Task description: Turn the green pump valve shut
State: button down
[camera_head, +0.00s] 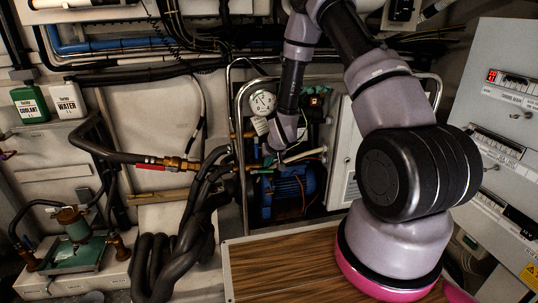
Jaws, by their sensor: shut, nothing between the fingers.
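A small green handle (262,171), which looks like the pump valve, sits on the pipework just left of the blue pump (288,190) inside the metal frame. My arm reaches down from above in front of the frame. My gripper (272,156) is at its lower end, close to the green handle, small and dark in the picture. It is shut with nothing held. I cannot tell whether it touches the handle. The wrist hides part of the pipework behind it, and the handle's exact angle is too small to read.
A round gauge (262,102) sits above the valve. Thick black hoses (190,220) hang to the left, and a white cabinet (346,155) stands right of the pump. A wooden-topped surface (285,265) lies in front. Grey panels (505,130) border the right side.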

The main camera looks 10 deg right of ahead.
aim_at(269, 171)
jog(key=shift+s+f, duration=0.1)
jog(key=shift+f, duration=0.3)
jog(key=shift+d+f+y, duration=0.2)
jog(key=shift+f+y, duration=0.1)
jog(key=shift+y, duration=0.3)
jog(key=f+m+y, duration=0.2)
jog(key=y, duration=0.1)
jog(key=shift+d+f+t+y, duration=0.3)
jog(key=shift+d+f, duration=0.05)
jog(key=shift+d, duration=0.05)
jog(key=y, duration=0.1)
jog(key=f+y, duration=0.1)
jog(key=f+m+y, duration=0.1)
jog(key=shift+a+t, duration=0.25)
jog(key=shift+t, duration=0.05)
jog(key=shift+a+f, duration=0.65)
jog(key=shift+f, duration=0.5)
jog(key=shift+a+f, duration=0.55)
jog(key=shift+a, duration=0.05)
jog(key=shift+a+f, duration=0.1)
jog(key=shift+a, duration=0.05)
